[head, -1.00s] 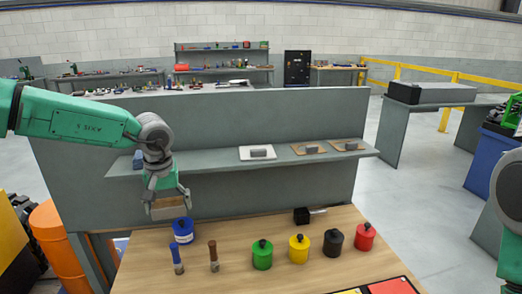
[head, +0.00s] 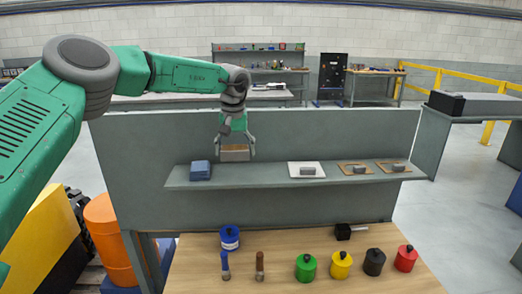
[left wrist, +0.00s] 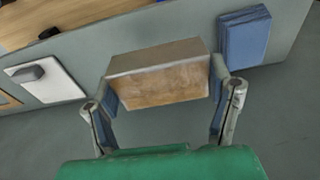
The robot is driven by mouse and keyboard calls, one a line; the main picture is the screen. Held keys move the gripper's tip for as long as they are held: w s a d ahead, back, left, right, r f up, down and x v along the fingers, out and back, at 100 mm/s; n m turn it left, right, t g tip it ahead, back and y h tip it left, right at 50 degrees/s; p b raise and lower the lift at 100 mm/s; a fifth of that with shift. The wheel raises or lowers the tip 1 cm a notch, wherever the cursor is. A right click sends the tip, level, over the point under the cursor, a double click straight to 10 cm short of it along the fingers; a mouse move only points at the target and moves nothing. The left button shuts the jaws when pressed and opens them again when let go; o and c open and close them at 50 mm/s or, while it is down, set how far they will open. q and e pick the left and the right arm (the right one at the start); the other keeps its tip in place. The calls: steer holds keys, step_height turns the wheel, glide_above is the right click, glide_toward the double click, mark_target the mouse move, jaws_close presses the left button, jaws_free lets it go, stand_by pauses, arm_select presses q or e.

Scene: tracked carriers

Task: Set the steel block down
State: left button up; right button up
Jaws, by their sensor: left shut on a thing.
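My left gripper (head: 236,150) is shut on a block (head: 234,155) with a brown front and a greyer top, one finger on each side. In the head view the block shows just above the grey shelf (head: 265,174), right of a blue stack (head: 201,171). I cannot tell whether it touches the shelf. The left wrist view shows the same block (left wrist: 160,88) level between the fingers, with the blue stack (left wrist: 243,38) close beside it. My right gripper is not in view.
A white plate (head: 293,166) with a grey block stands on the shelf, then two brown plates (head: 345,166) with grey blocks. A wooden table (head: 205,275) in front holds several coloured lidded pots and two upright handled tools. The shelf between blue stack and white plate is clear.

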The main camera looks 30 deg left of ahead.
mark_target(237, 177)
arm_select(q)
steer(key=shift+w+a+f, duration=0.1)
steer(key=shift+w+f, duration=0.1)
steer(key=shift+f, duration=0.3)
steer(key=shift+w+a+f, duration=0.1)
steer(key=shift+w+f, duration=0.05)
steer(key=shift+f, duration=0.35)
steer(key=shift+d+f, duration=0.15)
steer(key=shift+f, duration=0.15)
steer(key=f, duration=0.1)
steer(key=f+p, duration=0.1)
steer(key=f, duration=0.1)
steer(key=shift+s+d, duration=0.15)
steer(key=shift+d, duration=0.25)
steer(key=shift+f, duration=0.65)
steer(key=shift+a, duration=0.1)
steer(key=o, duration=1.5)
steer(key=shift+a+f, duration=0.15)
steer(key=shift+o, duration=0.8)
steer(key=shift+s, duration=0.1)
